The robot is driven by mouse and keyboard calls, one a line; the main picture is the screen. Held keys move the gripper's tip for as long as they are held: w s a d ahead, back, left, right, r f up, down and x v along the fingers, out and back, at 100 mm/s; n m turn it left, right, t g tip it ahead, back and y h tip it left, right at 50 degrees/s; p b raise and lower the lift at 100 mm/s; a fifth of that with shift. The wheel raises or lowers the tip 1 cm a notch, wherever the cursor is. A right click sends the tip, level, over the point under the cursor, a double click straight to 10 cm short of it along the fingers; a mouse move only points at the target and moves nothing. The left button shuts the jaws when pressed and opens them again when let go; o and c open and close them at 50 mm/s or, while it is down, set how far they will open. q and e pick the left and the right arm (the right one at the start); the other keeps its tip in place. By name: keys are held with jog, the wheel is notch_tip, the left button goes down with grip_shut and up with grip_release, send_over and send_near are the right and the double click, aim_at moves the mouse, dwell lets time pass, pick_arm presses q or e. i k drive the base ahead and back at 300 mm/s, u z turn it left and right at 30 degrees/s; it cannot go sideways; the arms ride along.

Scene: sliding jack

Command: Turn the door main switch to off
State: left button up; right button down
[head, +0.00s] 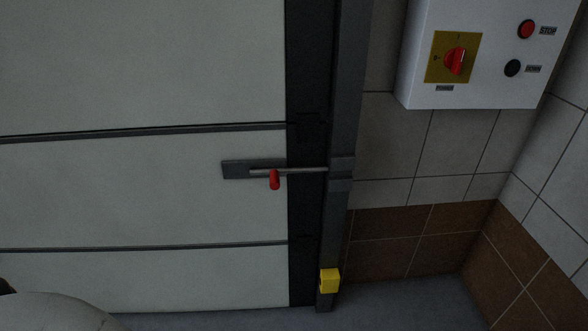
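The door main switch is a red rotary knob (455,61) on a yellow plate (437,72), on the white control box (415,90) at the upper right of the head view. The knob looks turned close to upright, with its exact position too small to read. A small label sits below the plate. A pale rounded part, probably my own body, shows at the lower left edge. Neither my left nor my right gripper is in view.
The box also carries a red STOP button (526,29) and a black DOWN button (512,68). A large panelled door (150,190) fills the left, with a sliding bolt (300,170) and red handle (274,180). A yellow block (330,281) sits low on the frame. Tiled walls meet at the right.

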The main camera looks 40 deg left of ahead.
aim_at(453, 60)
jog(key=u, duration=0.2)
jog(key=k, duration=0.4)
jog(key=u, duration=0.4)
jog(key=i, duration=1.1)
jog(key=z, duration=1.35)
jog(key=i, duration=0.15)
jog(key=z, duration=0.15)
